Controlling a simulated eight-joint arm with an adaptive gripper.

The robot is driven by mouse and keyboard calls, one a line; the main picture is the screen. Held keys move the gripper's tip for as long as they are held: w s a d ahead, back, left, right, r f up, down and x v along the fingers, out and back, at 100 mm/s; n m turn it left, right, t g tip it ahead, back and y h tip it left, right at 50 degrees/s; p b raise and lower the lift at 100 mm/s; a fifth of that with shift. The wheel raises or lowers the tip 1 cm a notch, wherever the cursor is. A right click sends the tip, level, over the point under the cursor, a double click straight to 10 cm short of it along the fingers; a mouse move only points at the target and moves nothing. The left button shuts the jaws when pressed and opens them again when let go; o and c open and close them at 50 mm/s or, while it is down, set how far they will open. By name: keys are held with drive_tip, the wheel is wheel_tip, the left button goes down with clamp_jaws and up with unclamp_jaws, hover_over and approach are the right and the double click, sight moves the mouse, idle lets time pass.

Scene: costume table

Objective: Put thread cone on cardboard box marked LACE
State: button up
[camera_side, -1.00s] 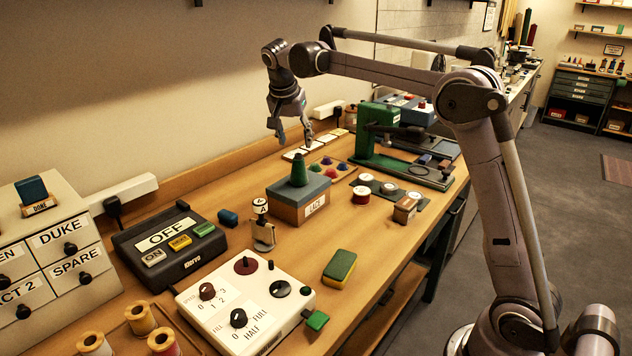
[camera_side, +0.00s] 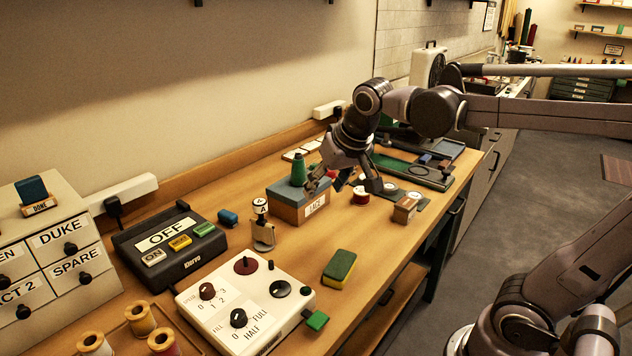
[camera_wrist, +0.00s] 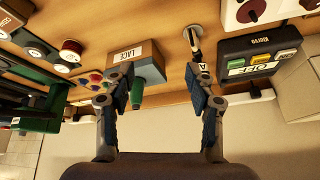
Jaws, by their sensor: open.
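The green thread cone (camera_side: 298,170) stands upright on top of the cardboard box marked LACE (camera_side: 300,203). In the wrist view the cone (camera_wrist: 136,93) shows beside the left finger, with the LACE box (camera_wrist: 150,66) behind it. My gripper (camera_side: 342,186) is open and empty. In the side view it is at the right of the cone and box, its fingers pointing down. In the wrist view my gripper (camera_wrist: 163,75) has its two fingers wide apart, with the cone between them near the left one. I cannot tell whether the finger touches the box.
A stand marked A (camera_side: 262,230) is left of the box. The OFF switch panel (camera_side: 170,243) and the dial panel (camera_side: 245,303) lie further left. A red spool (camera_side: 361,194) and a small wooden block (camera_side: 405,209) are to the right. A green and yellow sponge (camera_side: 339,268) lies in front.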

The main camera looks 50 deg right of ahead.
drive_tip(key=s+a+f+n+t+y, duration=0.1)
drive_tip(key=s+a+f+n, duration=0.2)
drive_tip(key=s+f, duration=0.5)
drive_tip(key=shift+s+a+n+t, duration=0.35)
drive_tip(key=shift+n+t, duration=0.05)
drive_tip(key=shift+n, duration=0.2)
